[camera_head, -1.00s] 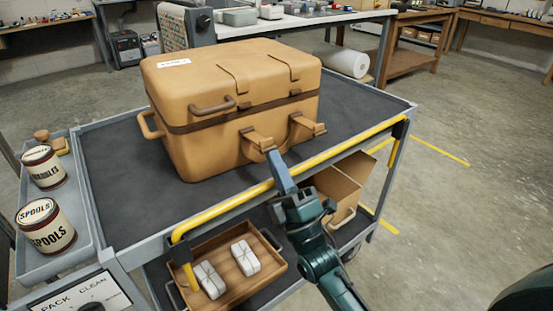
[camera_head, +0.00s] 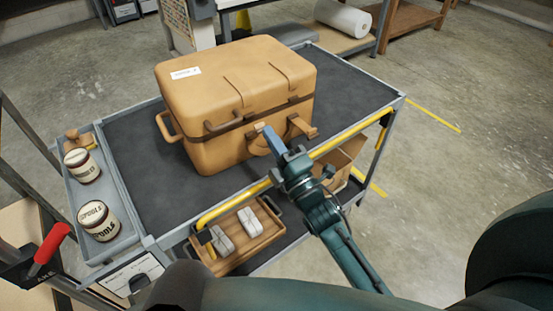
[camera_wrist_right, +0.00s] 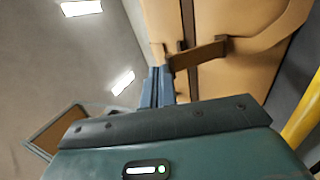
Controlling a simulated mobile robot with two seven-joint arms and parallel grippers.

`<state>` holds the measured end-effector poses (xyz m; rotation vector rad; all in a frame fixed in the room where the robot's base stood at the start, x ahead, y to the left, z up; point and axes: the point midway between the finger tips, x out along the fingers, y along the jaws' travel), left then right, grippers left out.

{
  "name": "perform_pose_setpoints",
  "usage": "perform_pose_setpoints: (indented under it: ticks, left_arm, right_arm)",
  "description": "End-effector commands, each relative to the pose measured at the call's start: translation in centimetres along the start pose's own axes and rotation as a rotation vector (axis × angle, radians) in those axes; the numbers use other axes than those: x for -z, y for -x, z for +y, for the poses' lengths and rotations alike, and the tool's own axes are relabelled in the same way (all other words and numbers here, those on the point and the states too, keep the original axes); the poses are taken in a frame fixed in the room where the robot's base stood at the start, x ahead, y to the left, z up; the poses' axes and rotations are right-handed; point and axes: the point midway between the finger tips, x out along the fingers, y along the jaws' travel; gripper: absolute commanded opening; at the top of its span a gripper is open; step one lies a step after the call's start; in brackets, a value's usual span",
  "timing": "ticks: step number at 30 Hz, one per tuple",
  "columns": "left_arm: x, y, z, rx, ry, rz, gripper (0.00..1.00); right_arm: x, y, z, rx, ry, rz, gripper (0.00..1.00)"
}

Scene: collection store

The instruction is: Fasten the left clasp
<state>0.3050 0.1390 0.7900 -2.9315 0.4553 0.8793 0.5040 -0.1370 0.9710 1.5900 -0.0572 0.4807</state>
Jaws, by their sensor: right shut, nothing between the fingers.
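A tan case (camera_head: 235,95) with a dark band below its lid stands shut on the cart. Two clasps are on its front. The left clasp (camera_head: 258,146) is partly hidden behind my right gripper (camera_head: 269,135). The right clasp (camera_head: 303,128) juts outward from the front. My right gripper is shut and empty, its blue fingers at the left clasp; I cannot tell whether they touch it. In the right wrist view, the shut fingers (camera_wrist_right: 158,86) are close beside a tan clasp strap (camera_wrist_right: 200,54) jutting from the case (camera_wrist_right: 235,75). My left gripper is not in view.
The cart (camera_head: 350,92) has a yellow rail (camera_head: 340,141) along its front, under my right arm. A side tray (camera_head: 66,200) holds two labelled tins (camera_head: 98,220). Below are a wooden tray (camera_head: 268,235) with white packets and an open carton (camera_head: 340,165).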

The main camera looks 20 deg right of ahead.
Motion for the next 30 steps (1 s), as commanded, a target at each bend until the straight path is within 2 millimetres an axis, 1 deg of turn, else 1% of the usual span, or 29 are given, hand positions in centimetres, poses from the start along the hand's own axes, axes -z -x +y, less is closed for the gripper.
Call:
perform_pose_setpoints:
  ticks: [1, 3, 8, 30]
  left_arm:
    - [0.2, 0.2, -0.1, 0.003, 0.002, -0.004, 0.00]
    - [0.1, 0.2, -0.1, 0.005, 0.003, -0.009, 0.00]
    - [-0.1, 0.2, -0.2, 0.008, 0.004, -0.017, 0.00]
    - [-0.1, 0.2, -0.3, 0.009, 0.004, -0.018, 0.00]
  right_arm:
    - [0.0, -0.6, 0.5, -0.001, 0.000, -0.001, 0.00]
    - [0.0, -1.2, 0.8, -0.003, 0.000, 0.000, 0.00]
    - [0.0, -2.2, 1.2, -0.002, 0.000, -0.001, 0.00]
    - [0.0, -2.2, 1.1, -0.001, 0.000, 0.000, 0.00]
